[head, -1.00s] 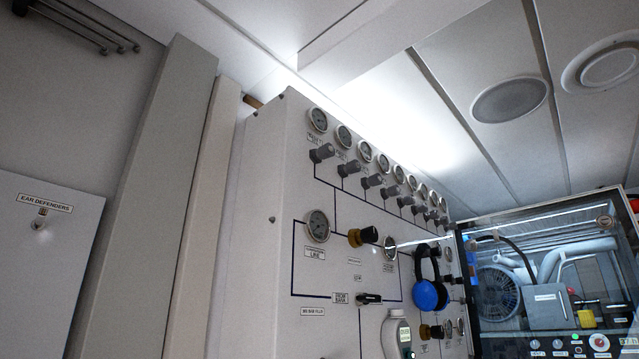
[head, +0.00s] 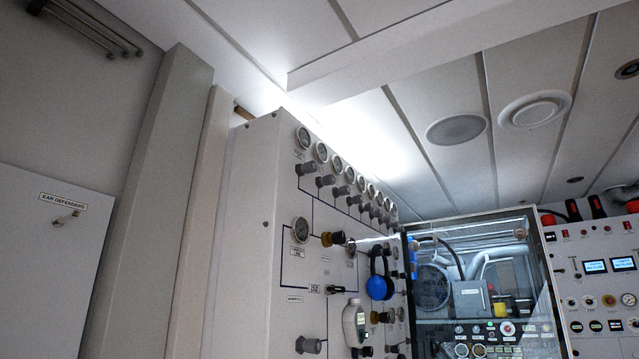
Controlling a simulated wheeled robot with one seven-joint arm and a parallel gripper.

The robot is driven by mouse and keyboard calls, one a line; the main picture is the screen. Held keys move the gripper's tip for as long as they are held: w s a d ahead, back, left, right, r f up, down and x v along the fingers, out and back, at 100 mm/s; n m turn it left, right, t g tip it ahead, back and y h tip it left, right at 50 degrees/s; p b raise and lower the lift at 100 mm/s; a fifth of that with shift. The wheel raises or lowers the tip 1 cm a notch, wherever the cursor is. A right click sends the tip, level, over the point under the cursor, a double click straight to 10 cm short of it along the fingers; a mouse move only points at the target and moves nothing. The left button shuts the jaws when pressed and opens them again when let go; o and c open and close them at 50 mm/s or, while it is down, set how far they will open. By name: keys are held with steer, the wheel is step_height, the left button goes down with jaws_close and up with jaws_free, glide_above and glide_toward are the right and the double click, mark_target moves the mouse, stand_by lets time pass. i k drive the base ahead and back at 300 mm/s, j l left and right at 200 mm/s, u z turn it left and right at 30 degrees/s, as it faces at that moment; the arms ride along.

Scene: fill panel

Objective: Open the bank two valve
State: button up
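The fill panel (head: 240,240) is a tall white cabinet left of centre in the head view, its front seen at a steep slant. A row of round gauges runs along its top, with a row of grey valve knobs (head: 305,169) below them. Lower down are a large gauge (head: 301,230), a black and brass knob (head: 333,239) and a black lever (head: 335,290). The labels are too small to tell which valve is bank two. My gripper is not in view.
Blue ear defenders (head: 378,280) and a white handheld device (head: 355,324) hang on the panel front. A glass-fronted machine cabinet (head: 480,285) stands right of it, with a control panel (head: 600,270) beyond. A cabinet labelled ear defenders (head: 50,260) is at left.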

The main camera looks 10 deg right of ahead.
mark_target(329, 180)
steer(key=i+l+z, duration=0.1)
steer(key=i+l, duration=0.5)
steer(key=i+l+z, duration=0.15)
steer(key=i+l, duration=0.4)
steer(key=i, duration=0.1)
